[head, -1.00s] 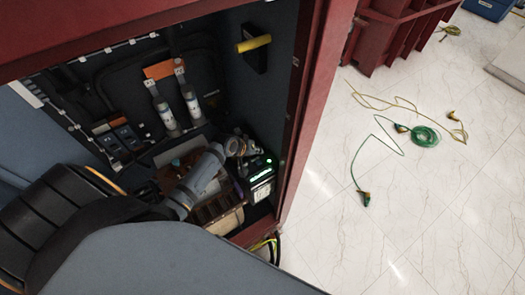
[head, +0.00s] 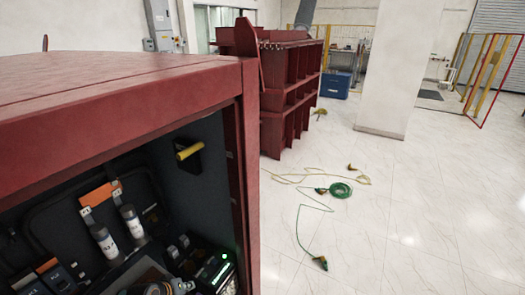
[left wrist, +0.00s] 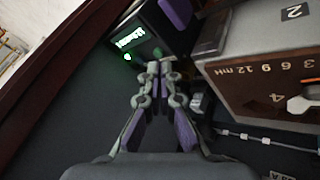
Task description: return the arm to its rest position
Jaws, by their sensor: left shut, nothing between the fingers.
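My left gripper shows in the left wrist view (left wrist: 157,68). Its two fingertips are together, with nothing between them, close to a dark device with a green lit display (left wrist: 130,38). In the head view only a small part of what appears to be my left arm shows at the bottom edge, inside the red cabinet (head: 252,150), and the fingertips cannot be made out. The device's green light (head: 225,257) shows there too. My right gripper is in neither view now.
A brown box with numbers and a knob (left wrist: 265,75) stands right of the fingers in the left wrist view. Two bushings (head: 132,222) and a yellow handle (head: 189,151) are inside the cabinet. Green cable (head: 340,190) lies on the open floor to the right.

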